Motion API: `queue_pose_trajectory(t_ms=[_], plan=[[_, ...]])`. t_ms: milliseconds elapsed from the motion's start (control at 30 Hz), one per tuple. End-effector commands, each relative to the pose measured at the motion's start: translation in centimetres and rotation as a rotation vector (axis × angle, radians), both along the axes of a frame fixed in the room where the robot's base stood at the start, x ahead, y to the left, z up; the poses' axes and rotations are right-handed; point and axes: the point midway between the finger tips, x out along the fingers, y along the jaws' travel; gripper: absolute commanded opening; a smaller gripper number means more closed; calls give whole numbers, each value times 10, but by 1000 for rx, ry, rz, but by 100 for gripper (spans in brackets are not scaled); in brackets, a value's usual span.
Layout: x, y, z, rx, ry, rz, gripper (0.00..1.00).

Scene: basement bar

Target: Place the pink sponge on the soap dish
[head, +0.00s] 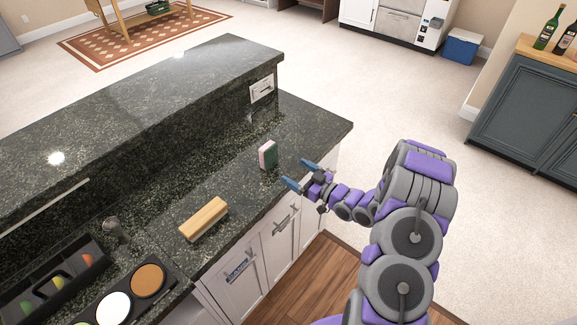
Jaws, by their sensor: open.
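The pink sponge (264,156) has a pink face and a dark green side. It stands upright on the dark granite counter (312,122), near the counter's right end. My gripper (299,176) is open, with blue fingertips, just to the right of and slightly below the sponge in the picture. It looks empty and apart from the sponge. A light wooden block (204,218) lies on the counter to the left and nearer; it may be the soap dish, but I cannot tell for sure.
A raised granite ledge (130,95) runs behind the counter. A metal faucet (114,229), a black tray (48,285) with colored items and a dark holder with round pieces (148,280) are at the lower left. The counter between sponge and wooden block is clear.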

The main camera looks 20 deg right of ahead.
Motion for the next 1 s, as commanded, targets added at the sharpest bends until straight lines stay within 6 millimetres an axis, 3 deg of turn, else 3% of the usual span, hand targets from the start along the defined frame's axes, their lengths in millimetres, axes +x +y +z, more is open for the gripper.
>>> queue_pose_trajectory(t_ms=[300, 567, 800, 1000], plan=[[-13, -9, 0, 0, 0, 0, 93], [3, -13, 6, -148, 89, -37, 93], [16, -35, 29, -412, 297, -166, 93], [-3, -56, 58, -565, 488, -298, 93]])
